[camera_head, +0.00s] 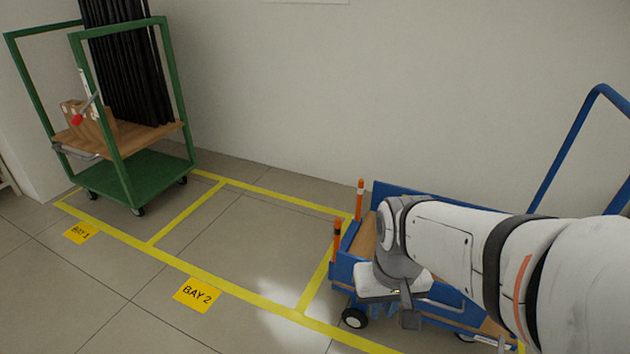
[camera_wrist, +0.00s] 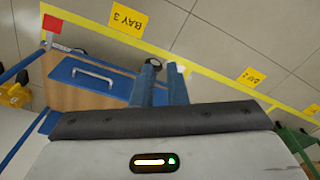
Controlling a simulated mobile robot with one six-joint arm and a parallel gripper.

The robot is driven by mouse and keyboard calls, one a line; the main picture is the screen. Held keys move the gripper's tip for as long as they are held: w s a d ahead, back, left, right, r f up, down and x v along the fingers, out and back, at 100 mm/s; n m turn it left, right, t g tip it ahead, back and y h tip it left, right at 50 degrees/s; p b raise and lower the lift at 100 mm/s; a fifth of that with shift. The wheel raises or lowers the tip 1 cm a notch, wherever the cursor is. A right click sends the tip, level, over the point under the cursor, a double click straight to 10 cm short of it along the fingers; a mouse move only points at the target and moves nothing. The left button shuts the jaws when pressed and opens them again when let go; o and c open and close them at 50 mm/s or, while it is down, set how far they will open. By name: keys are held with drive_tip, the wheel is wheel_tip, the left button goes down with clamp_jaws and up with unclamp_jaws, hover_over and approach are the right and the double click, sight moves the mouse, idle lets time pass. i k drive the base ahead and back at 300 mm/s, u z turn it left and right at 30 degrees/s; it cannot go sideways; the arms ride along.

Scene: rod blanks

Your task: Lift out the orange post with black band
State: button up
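In the head view, two orange posts stand at the left end of a blue cart (camera_head: 345,273). The nearer post (camera_head: 337,238) has a dark band below its orange top. The farther post (camera_head: 360,198) has a pale band. My gripper (camera_head: 408,318) hangs over the near side of the cart, to the right of both posts. In the wrist view, the two fingers (camera_wrist: 162,75) stand apart with an empty gap between them. I cannot make out either post in the wrist view.
The cart has a tall blue handle (camera_head: 570,140) on the right. A green cart (camera_head: 125,180) with black rods and a cardboard box stands at the back left. The yellow-lined floor between the carts, by the BAY 2 label (camera_head: 197,294), is clear.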

sight(337, 238)
drive_tip(key=k, duration=0.55)
drive_tip(key=u, duration=0.55)
drive_tip(key=i, duration=1.1)
drive_tip(key=z, duration=0.55)
drive_tip(key=i, duration=0.5)
drive_tip(key=u, duration=0.15)
